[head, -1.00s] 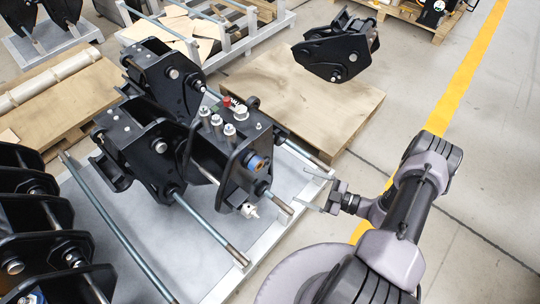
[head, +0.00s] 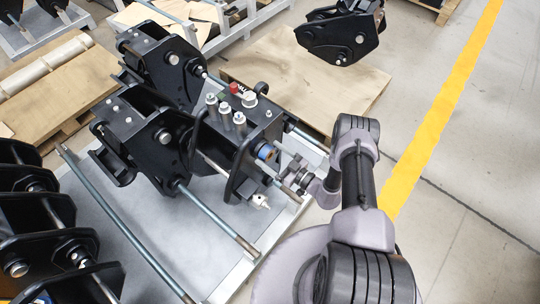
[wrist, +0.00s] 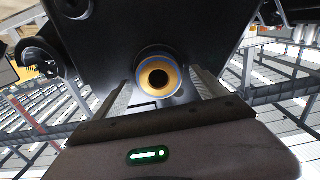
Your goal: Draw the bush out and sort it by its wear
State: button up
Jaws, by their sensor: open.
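The bush (head: 266,152) sits in the side plate of the black coupler (head: 235,150), showing a blue ring in the head view. In the wrist view the bush (wrist: 159,77) faces me with a gold inner ring, a dark bore and a blue outer rim. My gripper (head: 284,168) is just right of that plate in the head view. In the wrist view its two open fingers (wrist: 163,88) stand left and right of the bush, and nothing is held between them. I cannot tell whether they touch it. The wear on the bush cannot be judged here.
Several metal cylinders (head: 225,114), a red knob (head: 234,88) and a white knob (head: 249,99) stand on the coupler's top. A small white fitting (head: 260,201) sticks out below the bush. Metal rods (head: 222,222) lie around it. Open floor (head: 450,215) is at the right.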

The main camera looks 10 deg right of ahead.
jog(key=shift+w+a, duration=0.25)
jog(key=shift+w, duration=0.1)
jog(key=c, duration=1.6)
jog(key=shift+v, duration=2.3)
jog(key=shift+b+v, duration=0.45)
jog(key=shift+v, duration=1.5)
